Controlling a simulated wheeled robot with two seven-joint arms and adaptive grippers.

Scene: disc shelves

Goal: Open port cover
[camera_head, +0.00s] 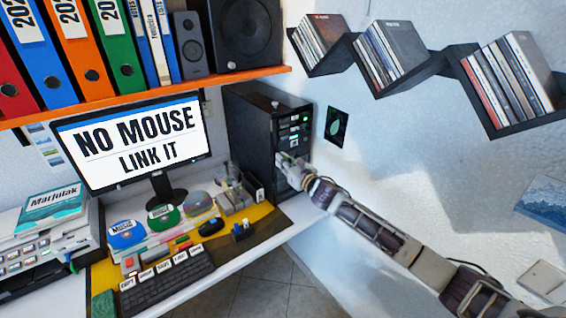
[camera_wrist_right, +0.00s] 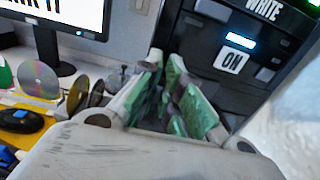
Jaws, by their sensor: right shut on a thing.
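The black computer tower (camera_head: 252,135) stands at the right end of the desk, and its front panel with lit labels faces right. My right gripper (camera_head: 287,165) is at the lower part of that front panel. How far the cover stands open cannot be told. My left gripper is not in view.
The monitor (camera_head: 133,143) reads "NO MOUSE LINK IT". A keyboard (camera_head: 165,281), a mouse (camera_head: 211,227) and discs (camera_head: 196,203) lie on the desk left of the tower. Zigzag disc shelves (camera_head: 440,66) hang on the right wall. Room in front of the tower is free.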

